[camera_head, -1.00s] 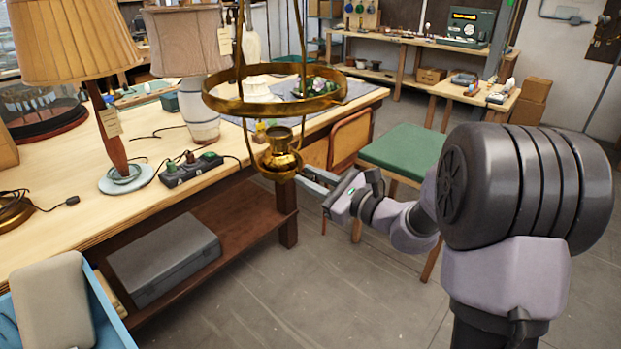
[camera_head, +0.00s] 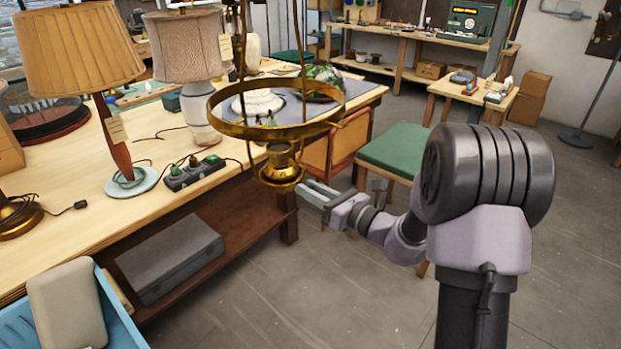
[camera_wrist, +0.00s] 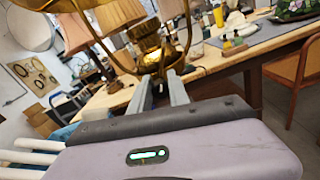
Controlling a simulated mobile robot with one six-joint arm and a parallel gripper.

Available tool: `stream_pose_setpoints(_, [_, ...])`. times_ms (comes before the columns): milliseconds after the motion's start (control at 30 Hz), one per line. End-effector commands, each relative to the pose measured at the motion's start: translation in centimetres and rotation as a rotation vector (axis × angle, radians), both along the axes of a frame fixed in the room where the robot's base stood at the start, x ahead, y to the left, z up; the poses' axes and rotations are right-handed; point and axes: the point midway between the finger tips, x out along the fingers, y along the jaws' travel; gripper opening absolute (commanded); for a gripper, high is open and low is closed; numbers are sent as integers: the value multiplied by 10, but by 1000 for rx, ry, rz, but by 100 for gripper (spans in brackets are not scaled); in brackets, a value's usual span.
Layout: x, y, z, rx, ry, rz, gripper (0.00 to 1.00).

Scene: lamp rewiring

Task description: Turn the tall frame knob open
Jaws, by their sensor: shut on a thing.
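The tall brass frame is a hanging lamp frame with a wide ring (camera_head: 225,125) and a small burner cup (camera_head: 280,172) below it. In the wrist view the brass burner (camera_wrist: 152,60) is straight ahead of my fingers. My gripper (camera_head: 302,187) comes from the right, level with the lower part of the burner. In the wrist view my gripper (camera_wrist: 161,76) has its two fingers close together, their tips at the burner. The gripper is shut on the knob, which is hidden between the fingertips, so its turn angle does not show.
The wooden workbench (camera_head: 75,235) behind the frame holds a pleated-shade lamp (camera_head: 75,50), a second shaded lamp (camera_head: 183,45) and a power strip (camera_head: 195,173). A blue bin (camera_head: 122,325) is front left.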

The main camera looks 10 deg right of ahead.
Motion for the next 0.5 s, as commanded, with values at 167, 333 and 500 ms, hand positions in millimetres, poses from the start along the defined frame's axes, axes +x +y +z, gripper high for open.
stream_pose_setpoints(167, [0,0,5,135,99,0,0])
stream_pose_setpoints(333, [1,-1,5,266,194,0,0])
stream_pose_setpoints(500, [1,-1,5,397,289,0,0])
